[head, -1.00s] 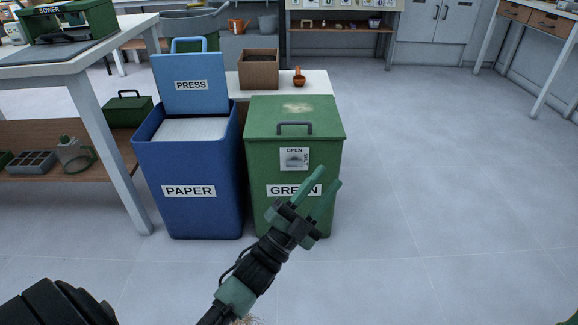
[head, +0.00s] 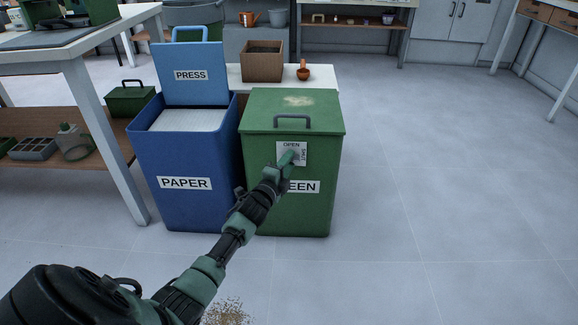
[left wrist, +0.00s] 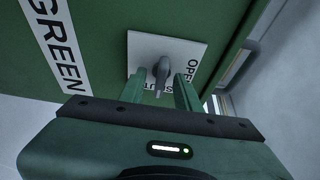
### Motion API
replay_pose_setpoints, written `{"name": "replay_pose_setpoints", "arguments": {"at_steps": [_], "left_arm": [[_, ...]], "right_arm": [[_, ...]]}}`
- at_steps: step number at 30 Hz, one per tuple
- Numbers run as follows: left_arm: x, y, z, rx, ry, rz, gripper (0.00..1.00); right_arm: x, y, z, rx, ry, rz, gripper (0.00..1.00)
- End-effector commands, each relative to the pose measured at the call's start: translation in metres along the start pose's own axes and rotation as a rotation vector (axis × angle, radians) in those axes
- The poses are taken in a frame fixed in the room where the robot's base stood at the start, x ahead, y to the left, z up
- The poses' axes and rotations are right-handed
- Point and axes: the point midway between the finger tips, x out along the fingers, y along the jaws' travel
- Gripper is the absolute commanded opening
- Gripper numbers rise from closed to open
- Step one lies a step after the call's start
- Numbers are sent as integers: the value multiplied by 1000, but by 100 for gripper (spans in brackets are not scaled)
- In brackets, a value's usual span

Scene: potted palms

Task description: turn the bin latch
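The green bin (head: 318,208) stands right of the blue paper bin, its lid (head: 300,104) down. On its front is a white latch plate (head: 291,145) marked OPEN and SHUT. The grey latch knob (left wrist: 161,72) shows in the left wrist view, standing out from the plate. My left gripper (head: 289,158) is in front of the plate and hides the knob in the head view. In the left wrist view its two green fingers are apart, one on each side of the knob, with gaps visible. Contact cannot be told. My right gripper is not in view.
The blue paper bin (head: 190,207) stands close on the left, its PRESS lid (head: 190,76) raised. A low white table with a wooden box (head: 262,61) and a small copper pot (head: 303,71) is behind. The floor to the right is clear.

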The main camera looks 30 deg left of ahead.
Motion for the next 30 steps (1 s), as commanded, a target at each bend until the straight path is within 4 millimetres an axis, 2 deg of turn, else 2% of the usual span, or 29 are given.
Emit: {"name": "replay_pose_setpoints", "arguments": {"at_steps": [9, 10, 13, 14, 23, 30], "left_arm": [[5, -1, 0, -1, 1, 0, 33], [5, -1, 0, -1, 1, 0, 30], [5, -1, 0, -1, 1, 0, 2], [5, -1, 0, -1, 1, 0, 0], [5, 0, 0, -14, 1, -6, 0], [5, 3, -1, -102, 1, -41, 0]], "right_arm": [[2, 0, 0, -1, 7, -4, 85], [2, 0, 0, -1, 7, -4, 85], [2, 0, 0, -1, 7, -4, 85], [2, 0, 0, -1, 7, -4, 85], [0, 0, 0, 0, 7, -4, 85], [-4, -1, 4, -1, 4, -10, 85]]}}
